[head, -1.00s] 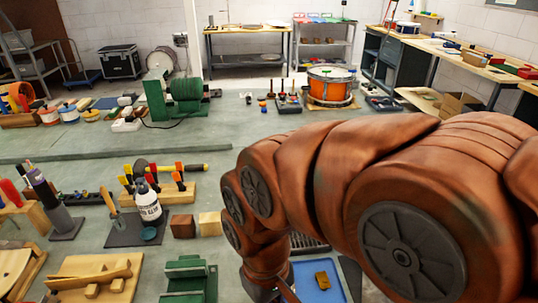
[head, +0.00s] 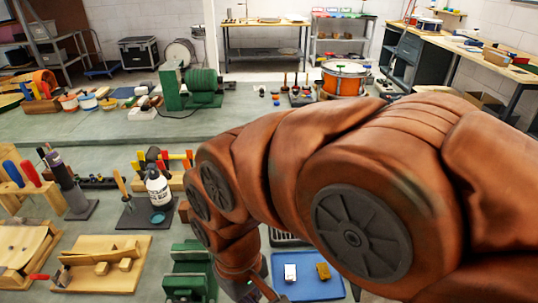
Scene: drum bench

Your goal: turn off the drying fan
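I cannot make out a drying fan for certain. A green machine (head: 203,88) with a ribbed round body stands on the raised back part of the bench. A small white device (head: 144,112) with a dark cord lies in front of it, to its left. My rust-brown arm fills the right and middle of the head view and hides much of the bench behind it. My gripper (head: 250,290) is at the bottom edge, left of the blue tray, mostly cut off, so its fingers cannot be read.
A green fixture (head: 189,272) stands left of my gripper. A white bottle (head: 157,188), hammers and wooden holders stand further left. A drum (head: 344,80) stands at the back.

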